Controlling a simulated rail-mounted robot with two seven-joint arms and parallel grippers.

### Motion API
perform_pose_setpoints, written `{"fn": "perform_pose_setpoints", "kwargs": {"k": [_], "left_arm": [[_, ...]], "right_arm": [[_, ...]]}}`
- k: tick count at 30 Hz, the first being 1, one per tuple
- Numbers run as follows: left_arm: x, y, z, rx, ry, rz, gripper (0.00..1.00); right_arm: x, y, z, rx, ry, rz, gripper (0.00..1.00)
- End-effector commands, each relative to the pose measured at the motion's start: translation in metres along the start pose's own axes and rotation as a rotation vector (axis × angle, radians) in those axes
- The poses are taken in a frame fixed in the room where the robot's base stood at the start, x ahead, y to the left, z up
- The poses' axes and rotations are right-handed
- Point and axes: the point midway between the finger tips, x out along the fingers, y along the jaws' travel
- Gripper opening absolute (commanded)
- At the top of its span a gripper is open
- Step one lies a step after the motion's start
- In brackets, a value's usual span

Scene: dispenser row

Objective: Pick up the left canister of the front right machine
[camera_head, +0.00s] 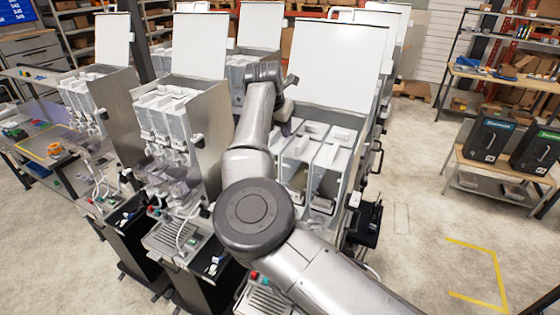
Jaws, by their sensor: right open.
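The front right machine (340,125) stands at the centre with its white lid (340,62) raised. Clear-walled canisters with pale tops sit side by side in its open top. The left canister (290,168) is partly hidden behind my right arm. A neighbouring canister (326,172) to its right shows more fully. My right gripper (287,122) is over the back left of this machine's open top, near the rear of the left canister. Its fingers are small and partly hidden, and I see nothing held in it. I cannot tell whether it touches the canister. My left gripper is out of view.
Another machine (180,110) with its lid up stands close on the left, and more stand behind. My right arm covers part of the front right machine. A low table with black bins (487,138) is at the right. The floor between is mostly clear.

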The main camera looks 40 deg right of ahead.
Motion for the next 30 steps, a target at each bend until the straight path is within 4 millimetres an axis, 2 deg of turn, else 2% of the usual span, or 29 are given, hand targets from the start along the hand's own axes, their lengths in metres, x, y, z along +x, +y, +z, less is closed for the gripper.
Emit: {"fn": "perform_pose_setpoints", "kwargs": {"k": [5, 18, 30], "left_arm": [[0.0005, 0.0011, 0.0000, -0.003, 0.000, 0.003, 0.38], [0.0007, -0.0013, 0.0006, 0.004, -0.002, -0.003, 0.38], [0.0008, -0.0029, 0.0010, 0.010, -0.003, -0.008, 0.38]], "right_arm": [[0.0002, -0.0001, 0.0000, 0.001, 0.000, 0.000, 0.43], [-0.0002, -0.0001, 0.0001, 0.001, 0.000, 0.000, 0.01], [-0.0004, -0.0001, 0.0001, 0.001, 0.000, 0.000, 0.00]]}}
